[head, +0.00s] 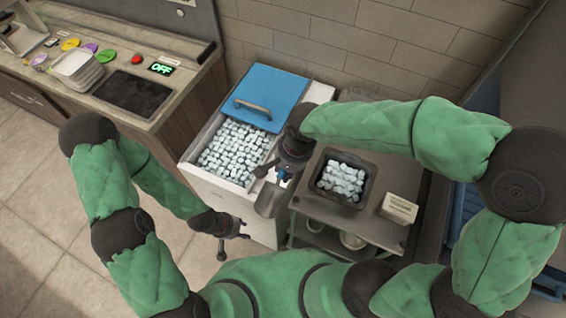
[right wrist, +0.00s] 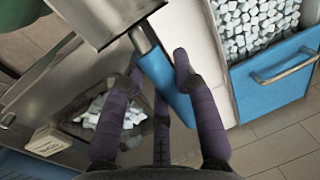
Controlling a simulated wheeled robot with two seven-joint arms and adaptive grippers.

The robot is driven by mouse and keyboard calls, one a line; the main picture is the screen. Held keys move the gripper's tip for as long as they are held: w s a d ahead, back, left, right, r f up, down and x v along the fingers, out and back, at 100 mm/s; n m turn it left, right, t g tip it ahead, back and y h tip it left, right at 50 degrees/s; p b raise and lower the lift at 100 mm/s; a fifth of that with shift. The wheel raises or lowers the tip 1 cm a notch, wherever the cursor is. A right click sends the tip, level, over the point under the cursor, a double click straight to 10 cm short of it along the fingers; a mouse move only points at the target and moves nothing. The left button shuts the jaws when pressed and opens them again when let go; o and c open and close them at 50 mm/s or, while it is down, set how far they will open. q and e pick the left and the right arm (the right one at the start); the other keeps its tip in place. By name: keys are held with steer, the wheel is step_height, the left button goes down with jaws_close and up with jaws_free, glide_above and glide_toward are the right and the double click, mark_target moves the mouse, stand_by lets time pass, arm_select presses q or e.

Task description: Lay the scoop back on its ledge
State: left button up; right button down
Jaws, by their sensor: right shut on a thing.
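My right gripper (head: 276,174) is shut on the blue handle (right wrist: 166,82) of the metal scoop. The scoop's metal pan (head: 268,199) hangs below the gripper, in the air between the white ice bin (head: 232,194) and the cart. In the right wrist view the scoop's metal pan (right wrist: 98,14) is at the top left, with the handle between the fingers. No ice shows clearly in the pan. I cannot make out a separate ledge with certainty; the bin has a pale rim beside its ice. My left gripper (head: 233,244) is open and empty, low in front of the bin.
The bin holds ice cubes (head: 232,150), with its blue lid (head: 270,92) over the back part. A black tub (head: 318,187) with ice stands on the grey cart (head: 375,232), beside a small sign (head: 399,208). A counter with plates (head: 77,70) is at the left.

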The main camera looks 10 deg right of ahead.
steer(key=w+d+f+b, duration=0.1)
steer(key=w+f, duration=0.2)
steer(key=w, duration=0.1)
steer(key=w+d+f+b, duration=0.1)
steer(key=w+f, duration=0.2)
steer(key=w, duration=0.1)
steer(key=w+d+f+b, duration=0.1)
steer(key=w+f, duration=0.2)
steer(key=w, duration=0.2)
steer(key=shift+f+b, duration=0.1)
steer(key=shift+b, duration=0.3)
steer(key=shift+w+f+b, duration=0.15)
steer(key=shift+f+b, duration=0.15)
steer(key=shift+f, duration=0.65)
steer(key=shift+w+f+b, duration=0.15)
steer(key=shift+f+b, duration=0.1)
steer(key=shift+f, duration=0.7)
steer(key=shift+f, duration=0.2)
steer(key=c, duration=1)
jaws_free()
steer(key=shift+o, duration=0.2)
